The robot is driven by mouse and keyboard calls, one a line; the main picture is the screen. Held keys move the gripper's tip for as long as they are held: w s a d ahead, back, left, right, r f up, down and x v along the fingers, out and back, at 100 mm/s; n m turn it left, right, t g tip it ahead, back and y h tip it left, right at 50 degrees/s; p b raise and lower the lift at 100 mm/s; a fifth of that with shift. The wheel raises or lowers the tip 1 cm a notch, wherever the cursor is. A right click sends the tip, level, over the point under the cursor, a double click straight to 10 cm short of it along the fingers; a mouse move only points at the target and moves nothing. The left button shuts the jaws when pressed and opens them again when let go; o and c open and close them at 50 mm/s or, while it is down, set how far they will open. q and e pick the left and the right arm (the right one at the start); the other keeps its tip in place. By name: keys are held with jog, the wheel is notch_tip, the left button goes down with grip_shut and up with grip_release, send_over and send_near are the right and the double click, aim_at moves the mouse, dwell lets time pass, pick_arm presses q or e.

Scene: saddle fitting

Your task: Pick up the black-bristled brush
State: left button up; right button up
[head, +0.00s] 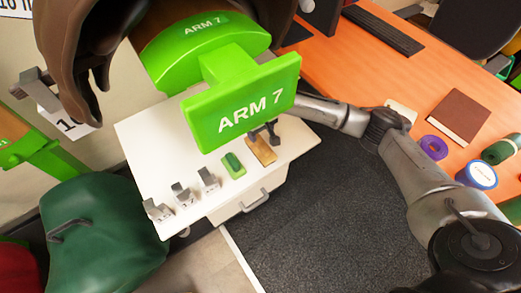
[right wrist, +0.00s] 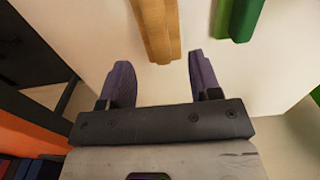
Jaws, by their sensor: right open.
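Two brushes lie on the white cabinet top. One has a tan wooden back (head: 262,151), and the other a green back (head: 233,165) to its left. In the right wrist view the tan brush (right wrist: 157,30) is ahead, between the lines of my fingers, and the green brush (right wrist: 237,18) is to its right. No bristles show, so I cannot tell which brush has black ones. My right gripper (head: 264,133) is open and empty at the far end of the tan brush; its fingers also show in the right wrist view (right wrist: 162,80). My left gripper is not in view.
A green saddle rack marked ARM 7 (head: 245,105) hangs over the cabinet top (head: 140,140), close to my right gripper. Several small grey-and-white items (head: 182,193) stand at the cabinet's left front. An orange desk (head: 345,65) is at right. A brown saddle (head: 75,50) is upper left.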

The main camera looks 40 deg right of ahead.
aim_at(261, 142)
jog(key=shift+f, duration=1.25)
jog(key=f+b, duration=0.1)
jog(key=f, duration=0.1)
jog(key=f+b, duration=0.2)
jog(key=shift+w+d+f, duration=0.1)
jog(key=shift+w+d, duration=0.05)
jog(key=shift+d, duration=0.05)
jog(key=shift+f+b, duration=0.3)
jog(key=shift+f, duration=0.2)
jog(key=c, duration=0.4)
grip_shut()
jog(key=shift+r, duration=0.2)
